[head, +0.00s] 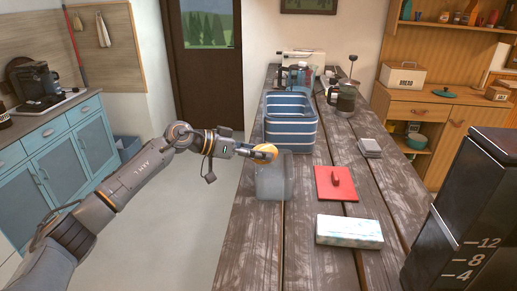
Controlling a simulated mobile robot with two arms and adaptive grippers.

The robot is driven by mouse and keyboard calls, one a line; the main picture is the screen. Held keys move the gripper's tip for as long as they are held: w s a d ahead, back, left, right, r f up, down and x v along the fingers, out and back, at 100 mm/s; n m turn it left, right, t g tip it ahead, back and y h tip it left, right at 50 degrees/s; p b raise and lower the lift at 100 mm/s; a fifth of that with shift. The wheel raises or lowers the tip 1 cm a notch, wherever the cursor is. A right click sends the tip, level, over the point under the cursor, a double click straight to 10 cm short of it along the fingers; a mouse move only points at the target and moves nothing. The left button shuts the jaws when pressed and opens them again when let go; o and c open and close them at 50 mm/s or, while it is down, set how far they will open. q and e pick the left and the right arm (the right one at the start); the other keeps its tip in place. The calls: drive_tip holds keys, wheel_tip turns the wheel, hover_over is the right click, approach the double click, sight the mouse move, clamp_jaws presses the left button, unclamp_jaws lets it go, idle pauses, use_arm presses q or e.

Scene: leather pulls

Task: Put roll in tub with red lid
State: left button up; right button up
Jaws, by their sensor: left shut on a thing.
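My left gripper (252,152) is shut on the roll (265,152), a small round golden-brown bun. It holds the roll over the rear part of the tub (270,184), a see-through grey box standing open near the left edge of the wooden table. I cannot tell how high the roll is above the tub's rim. The red lid (334,190), flat with a red handle on top, lies on the table to the right of the tub, apart from it. My right gripper is out of view.
A blue-and-white striped basket (290,134) stands just behind the tub. A pale patterned box (348,232) lies in front of the lid. Small grey stacked pieces (369,147) and a coffee press (343,97) are farther back. The table's front left (255,245) is clear.

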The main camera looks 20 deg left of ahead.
use_arm(q)
drive_tip(key=o, duration=1.2)
drive_tip(key=shift+c, duration=0.2)
drive_tip(key=shift+r+b, duration=0.35)
drive_tip(key=shift+b, duration=0.15)
drive_tip(key=b+v, duration=0.2)
drive_tip(key=v, duration=1)
drive_tip(key=shift+r, duration=0.3)
